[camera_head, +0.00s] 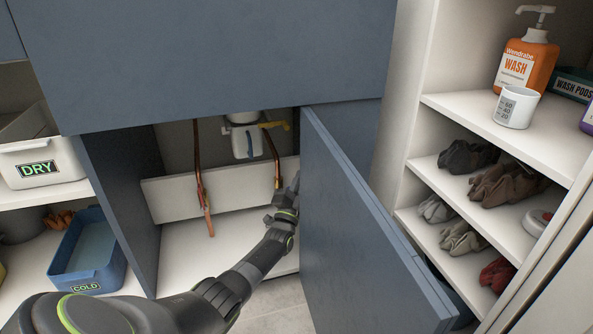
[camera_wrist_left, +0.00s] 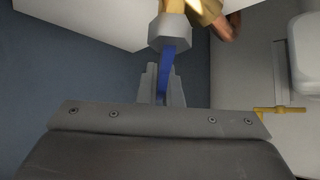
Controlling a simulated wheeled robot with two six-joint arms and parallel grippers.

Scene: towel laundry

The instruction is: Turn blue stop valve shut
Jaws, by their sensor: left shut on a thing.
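The blue stop valve lever (camera_wrist_left: 168,72) hangs below a metal hex fitting (camera_wrist_left: 170,32) in the left wrist view. Its lower part is between the fingers of my left gripper (camera_wrist_left: 163,88), which is shut on it. In the head view my left gripper (camera_head: 287,196) reaches into the open cabinet under the counter, beside the lower end of the right copper pipe (camera_head: 276,165). The held lever cannot be made out there, and the open door's edge is close to the fingertips. My right gripper is not in view.
The open blue-grey door (camera_head: 365,225) stands close along the right of my left arm. A white plumbing body (camera_head: 240,135), a yellow valve part (camera_head: 274,125) and a left copper pipe (camera_head: 199,165) are inside the cabinet. Shelves with gloves (camera_head: 500,180) stand at right.

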